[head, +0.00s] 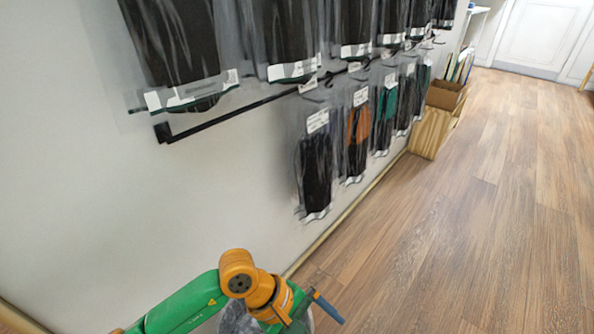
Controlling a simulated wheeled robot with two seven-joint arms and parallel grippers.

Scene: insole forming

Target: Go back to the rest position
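My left arm, green and orange, comes in from the bottom left and bends at an orange joint near the bottom middle. My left gripper (316,306) is partly in view at the bottom edge, with one dark blue finger-like part pointing to the lower right. The rest of it is cut off or hidden, so I cannot tell if it is open or shut. I see nothing held in it. My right gripper is not in view. No insole or forming machine shows.
A white wall (120,200) runs along the left. Dark bagged garments (316,170) hang on it from black rails (230,110). A wooden crate (428,133) with a cardboard box (446,95) stands against it farther back. The wooden floor (490,210) to the right is clear.

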